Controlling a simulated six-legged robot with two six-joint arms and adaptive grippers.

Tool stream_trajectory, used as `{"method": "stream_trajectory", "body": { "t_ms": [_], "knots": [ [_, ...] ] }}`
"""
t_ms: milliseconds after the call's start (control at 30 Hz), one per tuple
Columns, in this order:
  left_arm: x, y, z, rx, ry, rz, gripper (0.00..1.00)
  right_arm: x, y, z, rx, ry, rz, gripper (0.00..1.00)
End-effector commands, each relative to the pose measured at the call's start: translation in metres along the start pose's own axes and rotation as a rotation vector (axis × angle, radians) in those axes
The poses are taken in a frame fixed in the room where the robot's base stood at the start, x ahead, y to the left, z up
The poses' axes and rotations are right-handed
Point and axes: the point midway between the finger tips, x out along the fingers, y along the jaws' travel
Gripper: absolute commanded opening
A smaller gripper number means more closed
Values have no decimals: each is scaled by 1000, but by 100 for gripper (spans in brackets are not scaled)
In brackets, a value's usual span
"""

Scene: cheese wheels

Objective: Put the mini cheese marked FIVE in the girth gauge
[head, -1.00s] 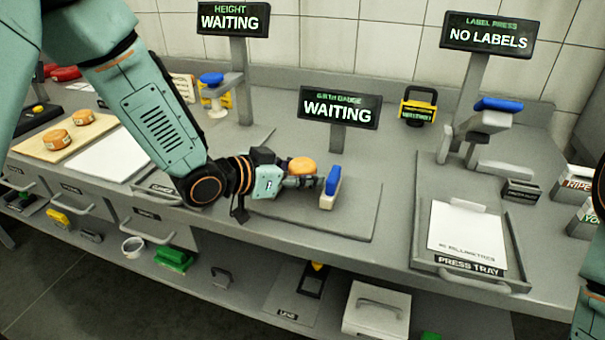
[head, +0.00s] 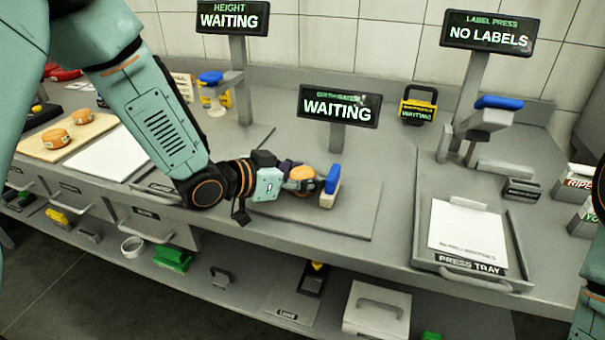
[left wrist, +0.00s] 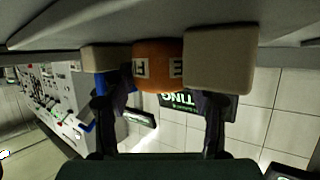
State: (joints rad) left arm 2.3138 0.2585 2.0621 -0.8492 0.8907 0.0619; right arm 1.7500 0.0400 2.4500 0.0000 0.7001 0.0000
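The mini cheese (head: 301,173) is an orange disc at the girth gauge, under the screen (head: 340,107) reading WAITING. In the left wrist view, the cheese (left wrist: 158,65) shows the letters FI and E, with the middle hidden. There it sits between two pale gauge blocks, one left (left wrist: 105,57) and one right (left wrist: 218,60). In the head view a blue-topped block (head: 329,188) stands just right of the cheese. My right gripper is out of view.
Two other mini cheeses (head: 55,138) (head: 83,117) lie on a wooden board (head: 30,150) at left. The height screen (head: 233,17) stands behind; the label press (head: 487,33) and press tray (head: 468,235) are at right. The grey plate right of the blue-topped block is bare.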

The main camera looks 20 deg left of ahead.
Motion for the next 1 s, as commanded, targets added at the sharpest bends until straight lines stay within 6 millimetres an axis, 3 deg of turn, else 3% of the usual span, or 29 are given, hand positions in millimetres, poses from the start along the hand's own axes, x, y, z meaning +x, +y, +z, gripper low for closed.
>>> {"method": "stream_trajectory", "body": {
  "t_ms": [200,367,1000],
  "knots": [
    [-1,0,-1,0,0,0,59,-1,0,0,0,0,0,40],
    [-8,0,-15,-2,1,-1,59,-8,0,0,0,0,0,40],
    [-79,-2,-13,-7,1,-5,59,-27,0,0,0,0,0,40]
  ]
}}
